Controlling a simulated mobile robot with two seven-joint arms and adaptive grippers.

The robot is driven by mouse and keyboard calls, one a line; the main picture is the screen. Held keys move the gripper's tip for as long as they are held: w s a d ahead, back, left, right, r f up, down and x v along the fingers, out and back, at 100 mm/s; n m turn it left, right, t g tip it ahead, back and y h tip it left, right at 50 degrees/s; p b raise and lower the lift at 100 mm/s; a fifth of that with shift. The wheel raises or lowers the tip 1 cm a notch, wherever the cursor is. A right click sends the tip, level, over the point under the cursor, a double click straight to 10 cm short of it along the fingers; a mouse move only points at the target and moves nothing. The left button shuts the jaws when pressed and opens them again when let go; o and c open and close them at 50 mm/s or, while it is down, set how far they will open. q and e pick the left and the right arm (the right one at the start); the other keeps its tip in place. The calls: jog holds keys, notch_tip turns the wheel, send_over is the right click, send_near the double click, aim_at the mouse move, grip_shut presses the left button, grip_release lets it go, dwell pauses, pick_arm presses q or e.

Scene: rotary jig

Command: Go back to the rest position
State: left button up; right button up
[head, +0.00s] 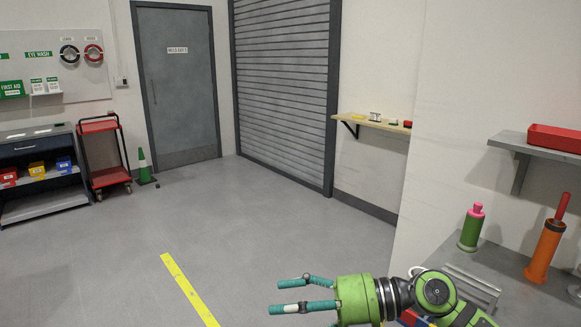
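My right gripper (276,297) is at the bottom centre-right of the head view, its arm coming in from the right. My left gripper is not in view.
The grey bench (500,278) at the lower right carries a green bottle with a pink top (472,227) and an orange cylinder with a red handle (547,242). A shelf with a red tray (555,138) is above. Open floor (240,220) lies left; a red cart (104,155) stands farther back.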

notch_tip(320, 180, up, 5)
jog(key=w+m+t+y, duration=0.1)
jog(key=m+t+y, duration=0.4)
jog(key=t, duration=0.1)
jog(key=w+d+m+t+h, duration=0.4)
jog(key=d+m+t+h, duration=0.1)
jog(key=m+t, duration=0.55)
jog(key=s+d+f+m+g+h, duration=0.1)
jog(key=d+f+m+h, duration=0.55)
jog(key=f+h, duration=0.2)
jog(key=s+d+f+m+g+h, duration=0.1)
jog(key=d+f+m+h, duration=0.55)
jog(key=f, duration=0.25)
jog(key=s+d+f+m+g, duration=0.1)
jog(key=s+f+g, duration=0.5)
jog(key=s+f, duration=0.45)
jog(key=s+f+g, duration=0.6)
jog(key=s+f, duration=0.2)
jog(key=s, duration=0.5)
notch_tip(320, 180, down, 23)
jog(key=s+g, duration=0.1)
jog(key=s, duration=0.2)
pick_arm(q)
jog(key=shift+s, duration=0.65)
pick_arm(e)
jog(key=s+d+f+g, duration=0.1)
jog(key=s+d+f, duration=0.2)
jog(key=s+f, duration=0.9)
jog(key=shift+s+f+h, duration=0.4)
jog(key=shift+s, duration=0.45)
